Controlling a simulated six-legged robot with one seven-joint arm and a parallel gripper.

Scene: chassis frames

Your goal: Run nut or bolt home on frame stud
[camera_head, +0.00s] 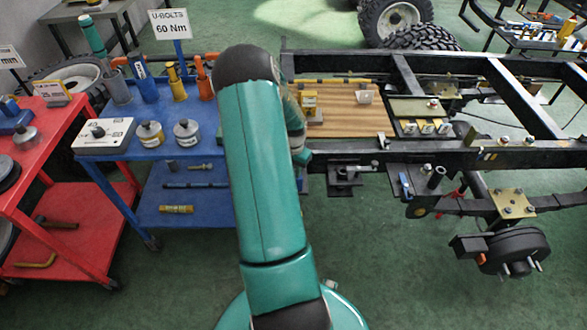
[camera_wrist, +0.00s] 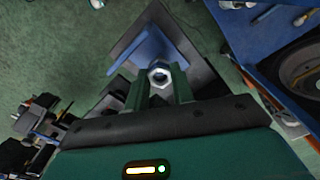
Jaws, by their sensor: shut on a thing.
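In the wrist view my gripper (camera_wrist: 160,82) has its two green fingers closed on a silver hex nut (camera_wrist: 159,73). The nut's round hole faces the camera. Behind the nut is a dark angular plate (camera_wrist: 203,72) with a blue part (camera_wrist: 150,48) on it. I cannot tell whether the nut touches a stud. In the head view my green arm hides the gripper and the nut. The black chassis frame (camera_head: 475,158) stands at the right, with several studs and fittings along its rails.
A blue cart (camera_head: 198,218) with tools stands left of my arm, carrying a "U-BOLTS 60 Nm" sign (camera_head: 170,24). A red cart (camera_head: 85,243) is farther left. A wheel hub (camera_head: 512,251) hangs at the lower right. Green floor (camera_head: 400,285) is open in front.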

